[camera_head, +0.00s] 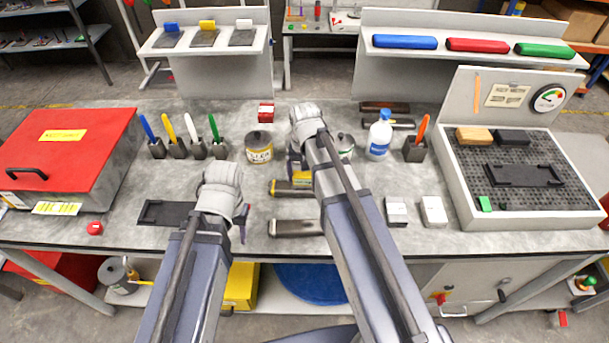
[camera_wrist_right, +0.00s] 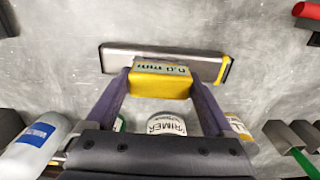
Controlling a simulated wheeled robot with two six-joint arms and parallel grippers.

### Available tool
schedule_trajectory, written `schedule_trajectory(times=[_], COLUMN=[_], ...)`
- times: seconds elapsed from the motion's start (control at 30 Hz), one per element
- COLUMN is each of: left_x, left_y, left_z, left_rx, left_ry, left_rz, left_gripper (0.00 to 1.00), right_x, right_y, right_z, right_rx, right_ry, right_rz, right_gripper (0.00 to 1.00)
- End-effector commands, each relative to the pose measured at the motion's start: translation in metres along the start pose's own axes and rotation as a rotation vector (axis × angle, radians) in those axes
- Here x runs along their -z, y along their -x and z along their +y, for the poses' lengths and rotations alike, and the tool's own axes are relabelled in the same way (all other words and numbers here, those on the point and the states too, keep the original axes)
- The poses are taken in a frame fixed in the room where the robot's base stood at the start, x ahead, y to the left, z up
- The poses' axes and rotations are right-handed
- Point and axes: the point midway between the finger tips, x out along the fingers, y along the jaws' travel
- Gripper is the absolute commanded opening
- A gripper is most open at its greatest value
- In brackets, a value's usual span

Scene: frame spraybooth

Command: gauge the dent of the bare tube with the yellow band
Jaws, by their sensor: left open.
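The bare tube with the yellow band (camera_head: 293,188) lies on the bench in front of the robot, its band at the left end. In the right wrist view it is the grey bar (camera_wrist_right: 190,58), with the band at its right end. My right gripper (camera_wrist_right: 163,82) is shut on a yellow gauge (camera_wrist_right: 160,85) whose display, seen upside down, appears to read 0.0 mm. The gauge is over the tube's middle and hides part of it; I cannot tell whether they touch. Any dent is hidden. My left gripper (camera_head: 243,224) is open and empty, left of a second tube (camera_head: 296,228).
A primer tin (camera_wrist_right: 166,124), a yellow-labelled tin (camera_head: 259,147) and a white bottle (camera_head: 380,136) stand behind the tubes. A dark tray (camera_head: 166,213) lies left. A red-lidded box (camera_head: 68,148) and a grid tray (camera_head: 470,205) flank the bench. White blocks (camera_head: 434,212) stand right.

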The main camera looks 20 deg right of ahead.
Motion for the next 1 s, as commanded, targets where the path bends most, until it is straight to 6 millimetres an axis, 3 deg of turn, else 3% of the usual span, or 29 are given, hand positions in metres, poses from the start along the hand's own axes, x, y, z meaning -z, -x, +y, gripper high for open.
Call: schedule_trajectory(times=[0.1, 0.53, 1.0], left_x=[0.0, -0.001, -0.004], left_y=[0.001, 0.009, 0.065], left_z=[0.0, -0.001, -0.006], left_rx=[0.0, 0.0, 0.0], left_ry=[0.0, 0.0, -0.002], left_rz=[0.0, 0.0, 0.0], left_gripper=[0.5, 0.5, 0.5], right_x=[0.0, 0.0, 0.0], right_y=[0.001, 0.009, 0.066], right_z=[0.0, 0.0, 0.0], right_rx=[0.0, 0.0, 0.0], right_ry=[0.0, 0.0, 0.0], right_rz=[0.0, 0.0, 0.0], right_gripper=[1.0, 1.0, 1.0])
